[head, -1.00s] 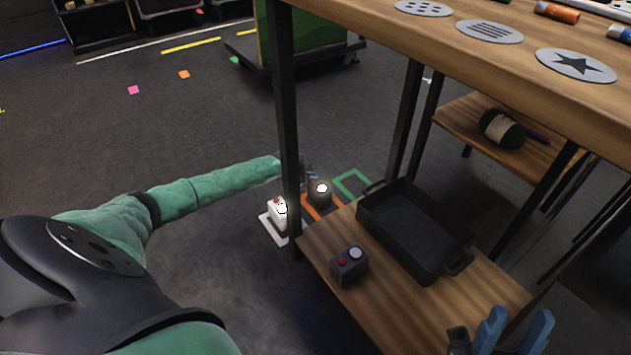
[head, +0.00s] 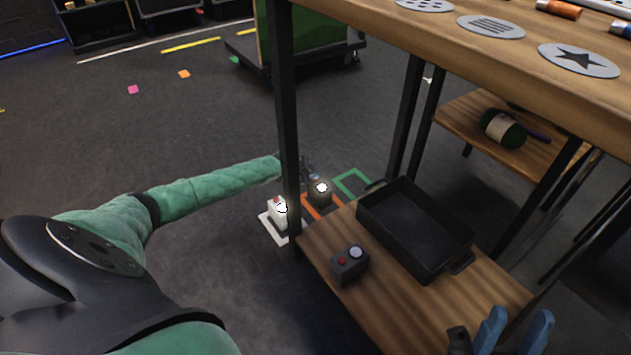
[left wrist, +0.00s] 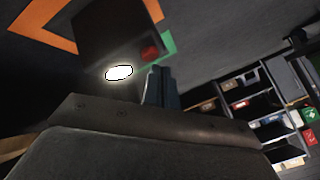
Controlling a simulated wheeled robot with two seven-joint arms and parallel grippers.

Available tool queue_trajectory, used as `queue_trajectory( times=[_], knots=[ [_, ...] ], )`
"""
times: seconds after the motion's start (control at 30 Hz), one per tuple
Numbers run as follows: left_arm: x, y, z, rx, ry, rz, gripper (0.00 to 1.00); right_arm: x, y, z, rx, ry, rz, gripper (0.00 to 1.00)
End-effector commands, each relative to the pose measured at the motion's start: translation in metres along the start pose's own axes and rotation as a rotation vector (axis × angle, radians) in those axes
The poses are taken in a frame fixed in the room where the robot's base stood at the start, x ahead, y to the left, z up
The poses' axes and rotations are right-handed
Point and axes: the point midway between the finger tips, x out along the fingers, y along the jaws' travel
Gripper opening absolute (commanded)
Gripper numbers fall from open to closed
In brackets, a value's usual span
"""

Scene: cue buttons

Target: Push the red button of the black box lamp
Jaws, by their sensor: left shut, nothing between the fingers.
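The black box lamp (head: 320,197) stands on the floor at an orange outline, beyond the table leg, its white lamp lit. In the left wrist view the dark box (left wrist: 110,30) shows large, with its lit lamp and its red button (left wrist: 149,53). My left gripper (head: 310,171) is at the far side of this box, partly hidden by the table leg. In the left wrist view its blue fingertips (left wrist: 161,88) are together and empty, just below the red button in the picture. I cannot tell whether they touch it.
A white box lamp (head: 278,214), lit, stands beside the table leg (head: 287,110). A grey box with a red button (head: 349,267) and a black tray (head: 415,235) are on the low shelf (head: 400,318). Blue objects (head: 490,330) show at the bottom edge.

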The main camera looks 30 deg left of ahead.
Motion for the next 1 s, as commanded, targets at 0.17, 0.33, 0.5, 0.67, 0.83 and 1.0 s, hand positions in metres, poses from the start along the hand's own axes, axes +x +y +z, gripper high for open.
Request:
queue_trajectory(
  times=[0.17,0.33,0.5,0.67,0.83,1.0],
  knots=[
    [0.0026,0.002,0.0019,0.0,0.0,0.0,0.0,-0.0035,-0.0001,0.0013,0.0,0.0,0.0,0.36],
    [0.0024,0.0019,0.0018,0.0,0.0,0.0,0.0,-0.003,-0.0001,0.0012,0.0,0.0,-0.001,0.36],
    [0.0029,0.0022,0.0021,0.0,0.0,0.0,0.0,-0.0034,-0.0001,0.0014,0.0,0.001,-0.002,0.36],
    [0.004,0.003,0.0029,0.0,0.0,0.0,0.0,-0.0049,-0.0002,0.0018,0.0,0.0,-0.001,0.36],
    [0.0052,0.0039,0.0038,0.0,0.0,0.0,0.0,-0.0064,-0.0002,0.0024,0.0,0.0,0.0,0.36],
    [0.0067,0.005,0.0048,0.0,0.0,0.0,0.0,-0.0084,-0.0004,0.0034,0.0,-0.001,0.0,0.36]
  ],
)
